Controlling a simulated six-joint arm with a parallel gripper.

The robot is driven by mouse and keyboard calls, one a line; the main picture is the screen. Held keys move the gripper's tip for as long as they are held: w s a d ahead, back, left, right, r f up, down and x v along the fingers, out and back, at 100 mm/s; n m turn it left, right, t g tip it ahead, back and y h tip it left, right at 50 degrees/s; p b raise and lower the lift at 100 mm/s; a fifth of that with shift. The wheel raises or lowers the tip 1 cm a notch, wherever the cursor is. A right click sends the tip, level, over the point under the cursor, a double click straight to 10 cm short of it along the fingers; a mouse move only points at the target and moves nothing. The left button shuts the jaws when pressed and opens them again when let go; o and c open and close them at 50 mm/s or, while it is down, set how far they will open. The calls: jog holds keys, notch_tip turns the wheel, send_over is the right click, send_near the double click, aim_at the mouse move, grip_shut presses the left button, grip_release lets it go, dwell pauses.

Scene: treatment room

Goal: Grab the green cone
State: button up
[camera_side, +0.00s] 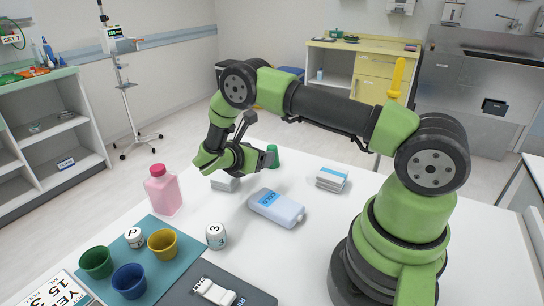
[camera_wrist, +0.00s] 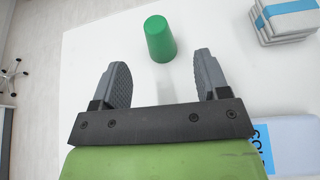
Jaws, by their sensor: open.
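The green cone (camera_side: 273,155) stands on the white table near its far edge, partly behind my gripper in the side view. In the wrist view the green cone (camera_wrist: 160,39) shows ahead of the fingertips, roughly centred between them, with its flat end facing up the picture. My gripper (camera_side: 269,160) is open and empty. In the wrist view the two grey fingers of my gripper (camera_wrist: 162,72) are apart, with bare table between them. The cone is beyond the fingertips, not between them.
A pale blue bottle (camera_side: 276,208) lies on the table near my gripper. A white block (camera_side: 225,183) and a stack of banded packs (camera_side: 332,178) are close by. A pink bottle (camera_side: 163,191) stands left. Cups and small jars are at the front left.

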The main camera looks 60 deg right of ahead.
aim_at(276, 150)
jog(key=x, duration=1)
jog(key=shift+w+r, duration=0.1)
jog(key=c, duration=1)
